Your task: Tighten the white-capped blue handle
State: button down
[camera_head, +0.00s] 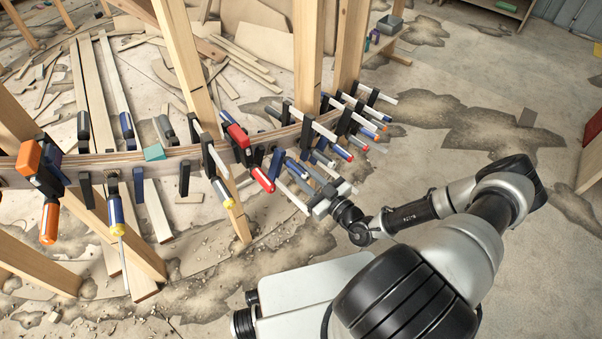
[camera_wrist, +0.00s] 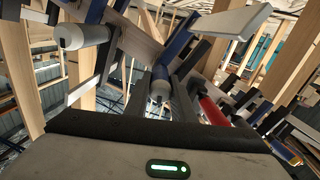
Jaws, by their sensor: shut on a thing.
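The white-capped blue handle (camera_wrist: 160,84) sits in the middle of the wrist view, its pale end toward my camera and its blue part running up and away. My gripper (camera_wrist: 161,98) has one grey finger on each side of it and is shut on it. In the head view my gripper (camera_head: 328,192) reaches into the clamp cluster at the right part of the curved stringer. The gripped handle is mostly hidden there by my fingers and other clamps.
Another pale-capped handle (camera_wrist: 85,36) is close at upper left in the wrist view, and a red handle (camera_wrist: 212,110) is close on the right. Several clamps crowd the curved stringer (camera_head: 100,163). Wooden posts (camera_head: 307,60) rise behind. Floor at right is open.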

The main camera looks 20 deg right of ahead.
jog(key=shift+m, duration=0.6)
jog(key=c, duration=1.5)
grip_release()
jog(key=shift+s+d, duration=0.1)
jog(key=shift+s, duration=0.05)
jog(key=p+v, duration=0.2)
jog(key=v, duration=1.5)
jog(key=shift+s, duration=0.15)
